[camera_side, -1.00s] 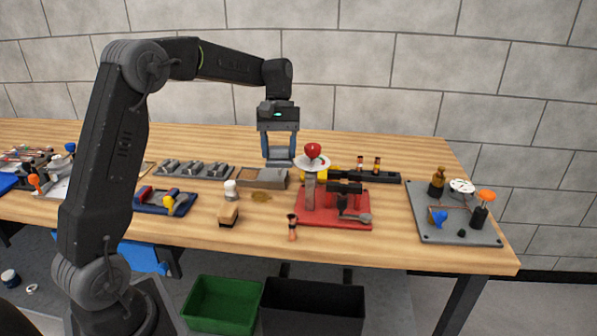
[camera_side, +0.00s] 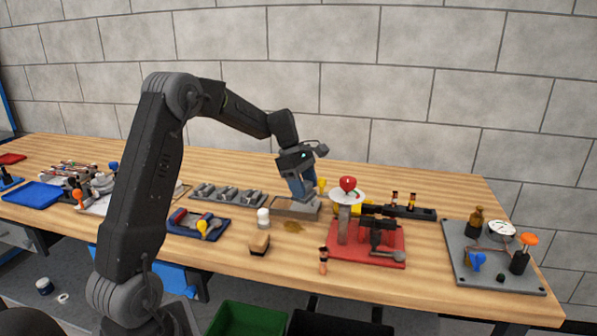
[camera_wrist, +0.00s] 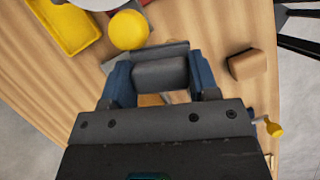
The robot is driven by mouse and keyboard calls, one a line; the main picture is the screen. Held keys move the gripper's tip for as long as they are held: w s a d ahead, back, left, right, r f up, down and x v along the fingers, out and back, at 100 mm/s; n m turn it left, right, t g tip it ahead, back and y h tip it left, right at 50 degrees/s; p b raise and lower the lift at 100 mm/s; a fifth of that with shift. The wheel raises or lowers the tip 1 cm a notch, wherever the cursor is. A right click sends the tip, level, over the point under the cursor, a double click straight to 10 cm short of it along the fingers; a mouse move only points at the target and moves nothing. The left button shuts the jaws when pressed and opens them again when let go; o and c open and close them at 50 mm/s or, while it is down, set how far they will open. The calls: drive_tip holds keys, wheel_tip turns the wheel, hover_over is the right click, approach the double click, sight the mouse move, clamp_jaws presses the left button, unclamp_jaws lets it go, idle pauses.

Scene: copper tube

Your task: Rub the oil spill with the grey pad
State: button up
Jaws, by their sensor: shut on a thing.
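My gripper (camera_side: 303,195) is tilted over the shallow grey tray (camera_side: 283,210) behind the oil spill. In the wrist view, its blue fingers (camera_wrist: 160,80) are shut on the grey pad (camera_wrist: 160,72), which spans between them. In the side view the pad (camera_side: 309,201) shows low at the fingertips, near the tray's right end; I cannot tell if it touches the tray. The oil spill (camera_side: 294,226) is a small brown patch on the wooden table, in front of the tray and apart from the pad. I cannot make out the spill in the wrist view.
A white-capped jar (camera_side: 263,218) and a wooden-topped brush or block (camera_side: 259,242) stand left of the spill. A small bottle (camera_side: 323,261) stands in front.

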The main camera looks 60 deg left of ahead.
drive_tip(key=x, duration=0.2)
drive_tip(key=shift+w+d+f, duration=0.1)
drive_tip(key=shift+w+f, duration=0.05)
drive_tip(key=shift+f, duration=3.05)
drive_tip(key=shift+f, duration=1)
drive_tip(key=shift+s+a+r, duration=0.15)
drive_tip(key=shift+s+a, duration=2.55)
drive_tip(key=shift+w+d, duration=0.1)
